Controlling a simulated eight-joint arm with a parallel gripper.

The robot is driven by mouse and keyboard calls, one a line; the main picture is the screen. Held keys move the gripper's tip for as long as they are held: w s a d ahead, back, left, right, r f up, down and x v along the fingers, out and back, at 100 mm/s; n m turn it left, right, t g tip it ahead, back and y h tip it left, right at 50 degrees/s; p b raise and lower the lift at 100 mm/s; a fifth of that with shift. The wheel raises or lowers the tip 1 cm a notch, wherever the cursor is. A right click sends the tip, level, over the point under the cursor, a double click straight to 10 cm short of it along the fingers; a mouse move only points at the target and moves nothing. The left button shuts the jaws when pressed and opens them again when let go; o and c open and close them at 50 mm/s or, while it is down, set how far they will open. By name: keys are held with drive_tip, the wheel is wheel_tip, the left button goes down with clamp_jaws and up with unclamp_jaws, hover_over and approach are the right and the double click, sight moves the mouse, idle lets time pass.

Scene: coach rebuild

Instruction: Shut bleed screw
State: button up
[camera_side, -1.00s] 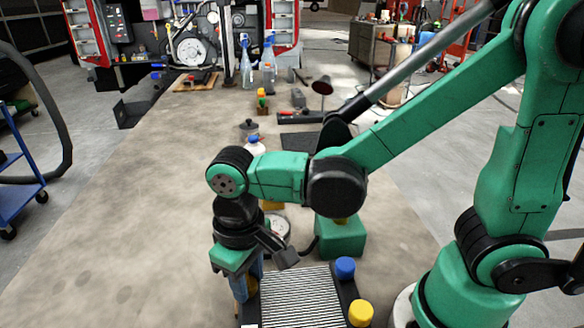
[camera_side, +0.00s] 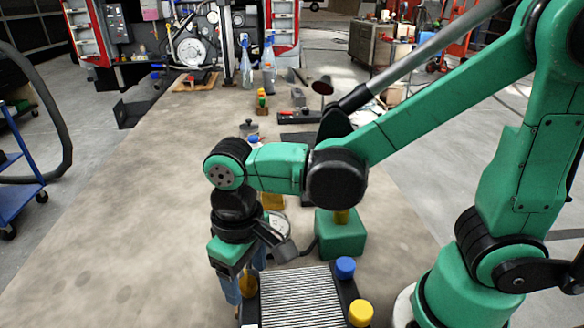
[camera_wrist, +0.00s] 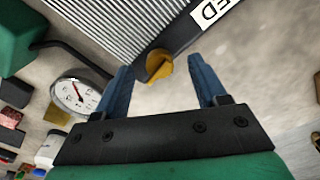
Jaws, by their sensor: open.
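The bleed screw is a yellow-orange knob (camera_wrist: 158,66) on the dark side edge of a ribbed radiator (camera_wrist: 115,22). In the side view the knob (camera_side: 249,284) shows at the radiator's left edge, partly hidden by my gripper. My gripper (camera_wrist: 162,68) is open, with its blue fingers on either side of the knob. The left finger looks close to the knob, and a wider gap shows on the right. I cannot tell whether either finger touches it. In the side view my gripper (camera_side: 246,278) points down at the knob.
A blue cap (camera_side: 345,267) and a yellow cap (camera_side: 361,313) sit on the radiator's right side. A round gauge (camera_wrist: 76,92) and a green block (camera_side: 340,235) stand behind. A white label (camera_wrist: 213,11) is on the radiator edge. The bench is clear to the left.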

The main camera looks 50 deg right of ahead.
sight(247, 280)
drive_tip(key=shift+r, duration=2.4)
drive_tip(key=n, duration=0.3)
drive_tip(key=shift+n, duration=0.3)
drive_tip(key=n, duration=0.4)
drive_tip(key=shift+n, duration=0.3)
drive_tip(key=shift+f, duration=2.85)
clamp_jaws()
